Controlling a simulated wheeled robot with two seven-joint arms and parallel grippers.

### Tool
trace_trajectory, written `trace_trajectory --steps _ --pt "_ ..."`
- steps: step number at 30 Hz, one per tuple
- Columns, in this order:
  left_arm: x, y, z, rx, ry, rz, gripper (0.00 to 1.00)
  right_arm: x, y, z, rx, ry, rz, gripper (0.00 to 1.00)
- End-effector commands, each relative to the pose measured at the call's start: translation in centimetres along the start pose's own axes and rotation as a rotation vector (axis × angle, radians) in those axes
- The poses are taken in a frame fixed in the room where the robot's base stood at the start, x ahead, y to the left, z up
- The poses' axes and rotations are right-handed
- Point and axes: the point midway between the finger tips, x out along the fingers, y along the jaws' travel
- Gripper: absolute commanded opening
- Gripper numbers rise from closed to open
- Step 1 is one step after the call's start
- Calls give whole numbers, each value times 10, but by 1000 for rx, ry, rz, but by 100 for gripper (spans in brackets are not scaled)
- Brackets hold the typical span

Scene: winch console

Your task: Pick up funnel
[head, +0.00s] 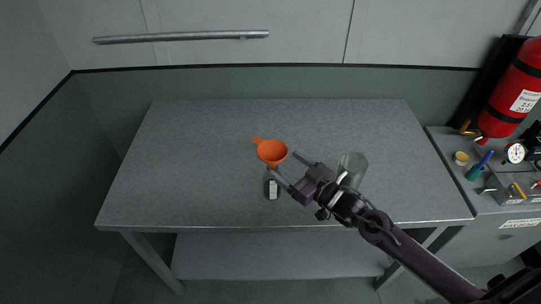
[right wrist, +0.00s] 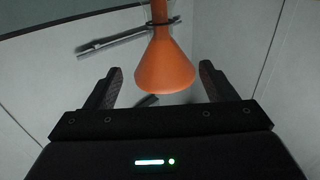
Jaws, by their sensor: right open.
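The orange funnel (head: 271,152) is over the grey table, wide mouth up, just above a small bottle with a white label (head: 272,190). I cannot tell whether its spout sits in the bottle. My right gripper (head: 285,164) is open at the funnel's lower right, with its fingers pointing toward it. In the right wrist view the funnel (right wrist: 165,68) shows between the two spread fingers (right wrist: 161,80), with a gap on each side. My left gripper is not in view.
A clear glass jar (head: 353,166) stands close to my right wrist. The table (head: 190,170) is bare on its left and far side. At the right, a side cabinet (head: 450,148) holds small items, with a red fire extinguisher (head: 516,88) above it.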

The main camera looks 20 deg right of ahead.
Motion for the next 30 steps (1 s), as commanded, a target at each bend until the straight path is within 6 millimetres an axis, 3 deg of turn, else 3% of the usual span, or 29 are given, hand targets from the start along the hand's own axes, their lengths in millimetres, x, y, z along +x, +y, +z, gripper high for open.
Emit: trace_trajectory --steps 13,23,30 --pt "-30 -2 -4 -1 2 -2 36 56 -4 -7 -1 0 2 78" --pt "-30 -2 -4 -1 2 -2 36 64 -4 -4 -1 -1 0 78" --pt "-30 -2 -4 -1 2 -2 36 63 -4 -4 -1 -2 1 49"
